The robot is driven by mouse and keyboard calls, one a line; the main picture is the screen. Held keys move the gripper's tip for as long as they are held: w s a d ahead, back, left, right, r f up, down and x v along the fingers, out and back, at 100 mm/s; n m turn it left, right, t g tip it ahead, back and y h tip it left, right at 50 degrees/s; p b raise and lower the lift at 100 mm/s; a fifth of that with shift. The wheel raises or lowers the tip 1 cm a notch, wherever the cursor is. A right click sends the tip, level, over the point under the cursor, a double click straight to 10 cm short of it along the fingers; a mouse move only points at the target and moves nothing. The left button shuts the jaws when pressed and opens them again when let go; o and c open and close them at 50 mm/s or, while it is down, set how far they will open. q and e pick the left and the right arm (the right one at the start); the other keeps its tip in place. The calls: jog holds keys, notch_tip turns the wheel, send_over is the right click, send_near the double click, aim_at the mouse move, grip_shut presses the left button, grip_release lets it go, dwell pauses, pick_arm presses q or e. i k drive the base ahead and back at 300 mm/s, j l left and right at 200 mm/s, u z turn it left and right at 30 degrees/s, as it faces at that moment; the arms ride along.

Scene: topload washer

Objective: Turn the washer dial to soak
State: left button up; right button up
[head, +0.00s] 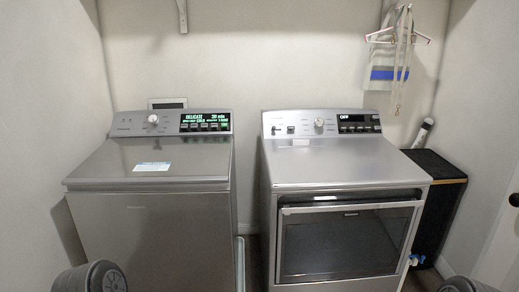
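The topload washer (150,225) stands on the left, its grey lid closed. Its round pale dial (153,119) sits on the back control panel, left of the lit display (205,122). The display reads "DELICATE" and "30 min", with smaller green text below. The dial's pointer mark is too small to make out. Neither of my grippers is in view. Only rounded dark grey parts of my own body show at the bottom left and bottom right edges, well apart from the dial.
A front-door dryer (345,172) stands to the right, with its own dial (319,122) and a display (358,123) reading "OFF". A narrow gap separates the machines. A white label (152,167) lies on the washer lid. A black cabinet (434,205) stands right of the dryer.

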aim_at(154, 119)
jog(key=i+j+z, duration=0.25)
jog(key=j, duration=0.35)
jog(key=j+z, duration=0.25)
jog(key=j, duration=0.35)
jog(key=i+j+z, duration=0.2)
jog(key=j, duration=0.45)
jog(key=k, duration=0.05)
